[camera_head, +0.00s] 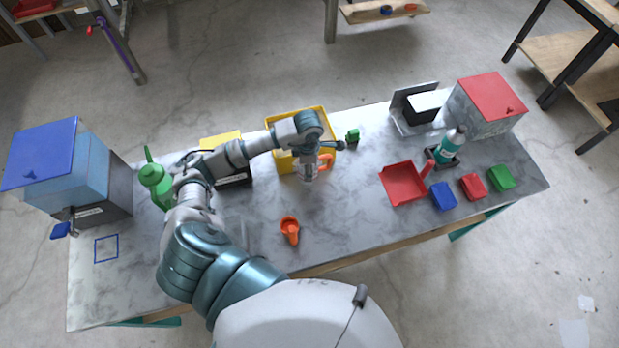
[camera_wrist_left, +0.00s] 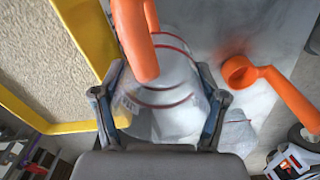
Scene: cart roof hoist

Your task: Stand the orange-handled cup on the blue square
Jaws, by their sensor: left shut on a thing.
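The orange-handled cup (camera_head: 307,173) is clear with thin red bands and stands beside the front of the yellow bin in the head view. My left gripper (camera_head: 308,155) reaches down over it. In the left wrist view my left gripper (camera_wrist_left: 162,98) has one finger on each side of the cup (camera_wrist_left: 172,72) and is shut on it. The orange handle (camera_wrist_left: 136,40) rises between the fingers. I cannot tell whether the cup touches the table. The blue square (camera_head: 106,248) is an empty outline at the table's left end. My right gripper is not in view.
An orange scoop (camera_head: 290,229) lies in front of the cup. The yellow bin (camera_head: 285,160) is behind it. A green watering can (camera_head: 157,180) and a blue-lidded box (camera_head: 85,180) stand near the square. A red dustpan (camera_head: 402,183) lies to the right.

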